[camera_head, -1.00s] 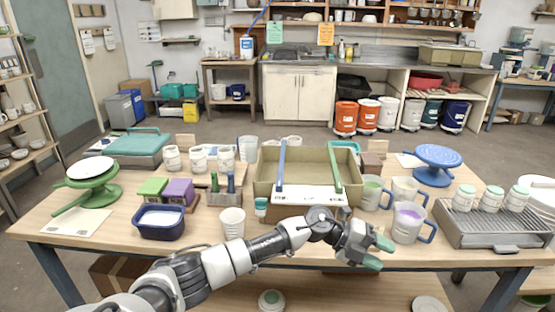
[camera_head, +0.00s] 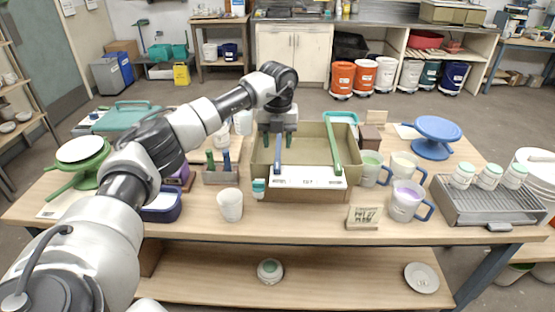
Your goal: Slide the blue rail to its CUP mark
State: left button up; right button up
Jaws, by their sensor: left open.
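The blue rail (camera_head: 277,158) lies across the tan glaze basin (camera_head: 312,136), near its left side, running from back to front. A green rail (camera_head: 333,150) lies across the basin farther right. A white strip (camera_head: 308,177) with small dark marks spans the basin's front; its lettering is too small to read surely. My left gripper (camera_head: 277,137) points down over the rear part of the blue rail, its open green fingers on either side of it. Whether they touch the rail I cannot tell. The rail's far end is hidden by the gripper. My right gripper is out of view.
Mugs (camera_head: 406,201) with coloured contents stand right of the basin. A white cup (camera_head: 230,204) and a tool holder (camera_head: 220,174) stand left. A small lettered sign (camera_head: 364,217) stands at the front edge. A grey ribbed tray (camera_head: 484,205) holds jars at right.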

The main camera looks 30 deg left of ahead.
aim_at(278, 165)
pick_arm(q)
jog(key=f, duration=0.3)
jog(key=f+p, duration=0.1)
jog(key=f, duration=0.2)
jog(key=shift+w+a+f, duration=0.1)
jog(key=shift+a+f, duration=0.1)
jog(key=shift+f, duration=0.05)
jog(key=shift+d+f, duration=0.1)
jog(key=shift+f, duration=0.65)
jog(key=shift+c, duration=0.3)
grip_shut()
